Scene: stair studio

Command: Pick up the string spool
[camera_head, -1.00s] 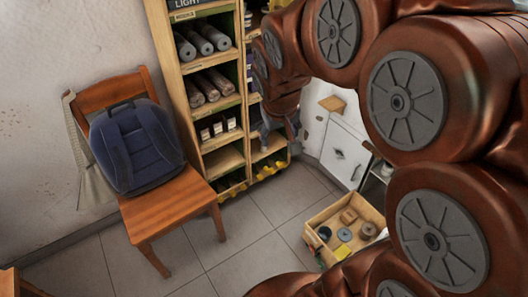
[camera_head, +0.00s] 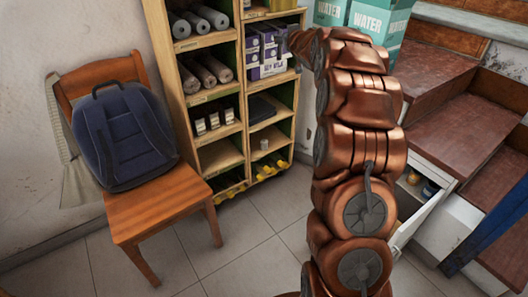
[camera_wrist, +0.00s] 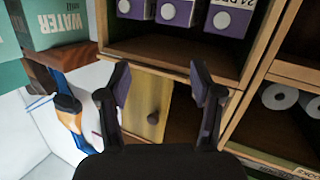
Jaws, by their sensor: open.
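I cannot make out a string spool for certain in either view. A small pale cylinder (camera_head: 264,144) stands in a right-hand cubby of the wooden shelf (camera_head: 219,155), too small to identify. My gripper (camera_wrist: 160,72) is open and empty in the wrist view. Its fingers stand apart before a light wooden cabinet door (camera_wrist: 147,105) with a round knob, below purple boxes. In the head view my arm reaches up towards the purple boxes (camera_head: 268,52), and the fingers are hard to make out there. An open drawer (camera_head: 409,207) holding small items is partly hidden behind my arm.
Water boxes (camera_head: 365,14) stand at the top, by reddish stairs (camera_head: 450,110) on the right. A chair (camera_head: 160,208) with a blue backpack (camera_head: 123,138) stands left. Pale rolls (camera_wrist: 279,97) lie right in the wrist view. Tiled floor before the shelf is clear.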

